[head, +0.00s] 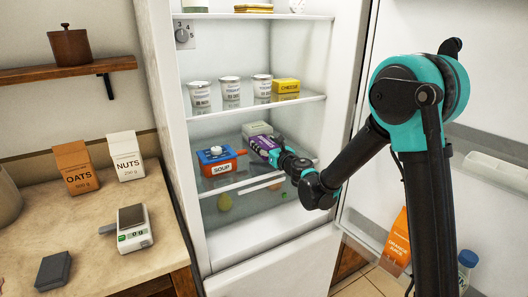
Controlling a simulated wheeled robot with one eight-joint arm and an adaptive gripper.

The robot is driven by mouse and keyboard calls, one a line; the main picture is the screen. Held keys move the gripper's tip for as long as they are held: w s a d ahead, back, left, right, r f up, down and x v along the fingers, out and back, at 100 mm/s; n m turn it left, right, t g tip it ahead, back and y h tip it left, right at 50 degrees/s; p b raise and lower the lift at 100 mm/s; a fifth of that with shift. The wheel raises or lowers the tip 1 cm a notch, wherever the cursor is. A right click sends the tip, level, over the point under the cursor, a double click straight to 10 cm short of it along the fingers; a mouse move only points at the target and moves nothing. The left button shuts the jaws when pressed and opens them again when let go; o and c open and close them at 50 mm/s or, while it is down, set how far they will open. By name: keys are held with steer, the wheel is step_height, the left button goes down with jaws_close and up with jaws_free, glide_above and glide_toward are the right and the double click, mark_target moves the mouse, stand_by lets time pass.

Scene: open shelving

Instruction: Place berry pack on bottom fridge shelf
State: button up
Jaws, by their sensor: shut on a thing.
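My gripper (279,157) is inside the open fridge, reaching in from the right. It is shut on a small purple pack (262,144), which I take to be the berry pack; the fingers partly cover it. The pack is at the level of the lowest glass shelf (240,183), right of the soup container and in front of a pale box. I cannot tell whether the pack touches the shelf or is held just above it.
A blue and red soup container (221,161) and a pale box (257,129) stand on the same shelf. Yogurt cups (230,92) and a yellow box (286,87) stand above. The fridge door (480,110) is open at right.

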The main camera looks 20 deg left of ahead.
steer(key=shift+f, duration=1.65)
steer(key=o, duration=1.6)
steer(key=shift+f, duration=0.1)
steer(key=shift+s+d, duration=0.1)
steer(key=v, duration=1.1)
steer(key=shift+s+d, duration=0.25)
